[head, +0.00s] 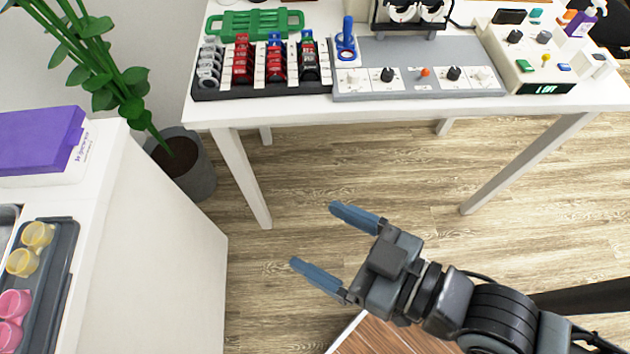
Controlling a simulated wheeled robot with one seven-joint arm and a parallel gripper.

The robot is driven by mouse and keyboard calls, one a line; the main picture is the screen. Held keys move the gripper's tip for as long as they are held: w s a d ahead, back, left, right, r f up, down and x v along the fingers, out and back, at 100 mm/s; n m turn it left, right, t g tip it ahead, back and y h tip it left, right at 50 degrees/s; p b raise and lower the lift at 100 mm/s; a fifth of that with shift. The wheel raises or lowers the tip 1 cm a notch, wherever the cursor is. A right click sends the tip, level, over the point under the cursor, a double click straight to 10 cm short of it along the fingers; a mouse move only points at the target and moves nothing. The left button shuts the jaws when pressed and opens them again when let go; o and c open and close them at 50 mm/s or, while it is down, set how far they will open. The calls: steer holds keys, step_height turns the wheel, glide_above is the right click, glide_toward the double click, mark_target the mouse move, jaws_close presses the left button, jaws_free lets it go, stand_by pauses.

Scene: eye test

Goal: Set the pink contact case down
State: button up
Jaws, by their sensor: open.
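The pink contact case (14,304) has two round pink caps and lies in a dark grey tray (67,262) at the lower left. The left picture edge cuts off part of it. A yellow contact case (38,234) lies just behind it in the same tray. My gripper (313,234) is open and empty, with its blue fingers spread and pointing left. It is over the floor, well to the right of the tray and touching nothing.
The tray stands on a white cabinet (150,260), with a purple-and-white box (40,140) behind it. A potted plant (190,170) stands beyond. A white table (400,108) across the back holds a rack, a control panel and a device. Floor between is clear.

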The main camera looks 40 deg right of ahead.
steer(key=s+d+r+m+h, duration=0.1)
steer(key=s+d+r+h, duration=0.2)
steer(key=s+d, duration=0.5)
steer(key=shift+s+d+r+m, duration=0.4)
steer(key=shift+s+r, duration=0.3)
steer(key=shift+s, duration=0.35)
steer(key=shift+c, duration=0.2)
stand_by(0.4)
